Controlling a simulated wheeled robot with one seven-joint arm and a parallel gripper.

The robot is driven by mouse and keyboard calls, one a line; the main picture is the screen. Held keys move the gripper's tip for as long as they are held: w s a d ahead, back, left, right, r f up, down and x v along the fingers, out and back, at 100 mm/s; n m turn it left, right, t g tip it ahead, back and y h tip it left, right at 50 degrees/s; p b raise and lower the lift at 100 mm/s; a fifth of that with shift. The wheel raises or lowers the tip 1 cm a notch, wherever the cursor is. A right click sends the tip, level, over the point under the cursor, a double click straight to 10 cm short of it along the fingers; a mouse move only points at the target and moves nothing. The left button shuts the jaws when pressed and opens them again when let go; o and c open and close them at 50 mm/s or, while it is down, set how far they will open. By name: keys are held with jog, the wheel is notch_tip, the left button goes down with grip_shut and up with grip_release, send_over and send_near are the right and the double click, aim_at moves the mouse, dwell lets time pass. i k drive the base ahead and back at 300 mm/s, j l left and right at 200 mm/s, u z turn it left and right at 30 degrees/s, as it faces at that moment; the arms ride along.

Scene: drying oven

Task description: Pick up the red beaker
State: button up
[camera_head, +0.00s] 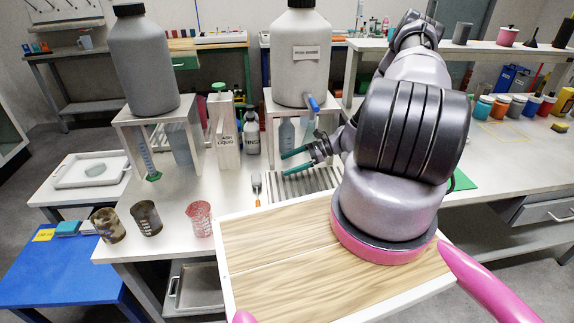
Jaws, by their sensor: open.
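The red beaker (199,218) stands upright on the white table near its front edge, left of the wooden board. It is see-through with red walls and looks empty. My gripper (283,164) is at the end of my arm, with two green fingers spread apart and nothing between them. It is behind and to the right of the red beaker, well apart from it, in front of the white stand with the big grey bottle.
Two dirty brownish beakers, one (146,218) near the red beaker and one (107,225) farther left, stand on the table. A brush (257,188) lies behind the red beaker. A drain grate (305,182) is near my gripper. The wooden board (285,250) fills the front.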

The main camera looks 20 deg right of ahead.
aim_at(199, 213)
jog(key=k+j, duration=0.15)
jog(key=j, duration=0.15)
jog(key=k+j, duration=0.1)
jog(key=j, duration=0.25)
jog(key=k+j, duration=0.15)
jog(key=j, duration=0.15)
jog(key=k+j, duration=0.15)
jog(key=j, duration=0.15)
